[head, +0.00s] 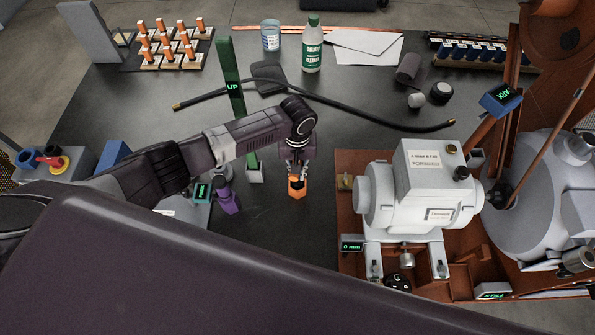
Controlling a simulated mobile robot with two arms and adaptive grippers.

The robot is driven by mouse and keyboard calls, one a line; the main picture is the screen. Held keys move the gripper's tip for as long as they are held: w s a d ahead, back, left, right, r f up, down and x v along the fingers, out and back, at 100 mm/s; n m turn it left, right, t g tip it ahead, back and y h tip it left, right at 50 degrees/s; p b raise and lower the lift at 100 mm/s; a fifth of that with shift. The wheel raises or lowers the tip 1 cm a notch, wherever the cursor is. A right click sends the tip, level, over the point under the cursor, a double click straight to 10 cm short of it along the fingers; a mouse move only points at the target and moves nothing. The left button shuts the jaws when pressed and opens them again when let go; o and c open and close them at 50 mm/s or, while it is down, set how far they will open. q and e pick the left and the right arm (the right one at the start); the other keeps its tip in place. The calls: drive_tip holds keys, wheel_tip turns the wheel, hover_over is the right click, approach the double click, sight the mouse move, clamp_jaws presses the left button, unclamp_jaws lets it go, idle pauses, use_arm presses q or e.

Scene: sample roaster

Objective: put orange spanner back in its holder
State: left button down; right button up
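My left gripper (297,170) points down over the dark tabletop, to the left of the white machine. An orange piece (297,188), which looks like the orange spanner, sits between its fingertips. The fingers appear shut on it, and most of it is hidden by the gripper or too small to make out. I cannot tell which thing is the spanner's holder. My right gripper is not in view.
A green "UP" post (231,75) and a purple object (228,198) stand left of the gripper. The white machine (418,188) stands on an orange-brown base (350,160) to the right. A black hose (335,104) crosses behind. The tabletop below the gripper is clear.

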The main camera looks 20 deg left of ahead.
use_arm(q)
drive_tip(key=shift+f, duration=0.25)
drive_tip(key=shift+f+b, duration=0.6)
drive_tip(key=shift+f, duration=0.55)
drive_tip(key=shift+f, duration=0.1)
drive_tip(key=c, duration=1.9)
unclamp_jaws()
drive_tip(key=shift+c, duration=0.2)
wheel_tip(320, 180, up, 12)
drive_tip(key=shift+r, duration=0.1)
